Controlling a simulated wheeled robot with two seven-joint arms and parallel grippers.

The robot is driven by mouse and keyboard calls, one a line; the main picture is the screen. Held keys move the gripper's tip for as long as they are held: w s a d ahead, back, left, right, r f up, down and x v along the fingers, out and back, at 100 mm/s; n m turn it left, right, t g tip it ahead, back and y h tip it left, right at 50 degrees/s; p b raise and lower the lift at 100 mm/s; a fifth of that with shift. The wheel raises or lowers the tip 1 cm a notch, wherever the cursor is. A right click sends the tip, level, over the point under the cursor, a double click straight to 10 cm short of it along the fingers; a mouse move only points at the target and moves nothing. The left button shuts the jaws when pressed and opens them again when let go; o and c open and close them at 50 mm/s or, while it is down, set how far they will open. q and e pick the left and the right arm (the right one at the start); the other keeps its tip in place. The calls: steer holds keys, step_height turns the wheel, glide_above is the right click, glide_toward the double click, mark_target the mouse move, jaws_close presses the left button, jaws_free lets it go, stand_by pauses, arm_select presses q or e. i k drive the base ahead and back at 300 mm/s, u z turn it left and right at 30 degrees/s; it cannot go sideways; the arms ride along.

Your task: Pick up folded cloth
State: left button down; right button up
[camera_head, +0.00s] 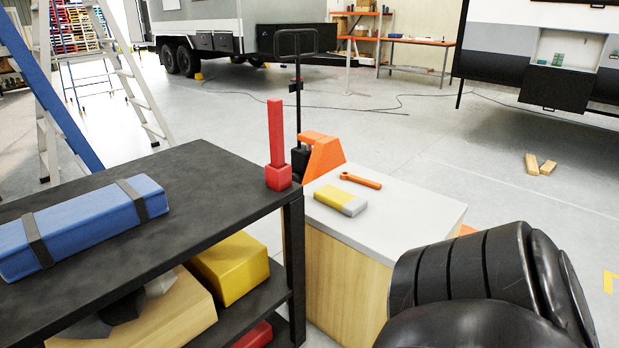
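Nothing in view is plainly a folded cloth. A blue padded bundle (80,223) with two dark straps lies on the black shelf unit's top (190,180) at the left; it could be folded fabric, but I cannot tell. A small yellow block with a grey end (341,199) lies flat on the white top of a wooden cabinet (398,219), right of the shelf unit. An orange wrench-like tool (347,180) lies just behind it. A black rounded part, likely my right arm, fills the bottom right and hides the cabinet's near right side. Neither gripper shows.
A red upright tool (277,145) stands on the shelf unit's right corner. A yellow box (230,267) sits on its lower shelf. An orange pallet jack (320,155) stands behind the cabinet. A ladder (110,70) stands at left.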

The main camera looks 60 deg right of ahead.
mark_target(343, 202)
steer(key=z, duration=2.55)
steer(key=k, duration=0.85)
steer(key=z, duration=0.75)
steer(key=i, duration=1.9)
steer(key=u, duration=1.2)
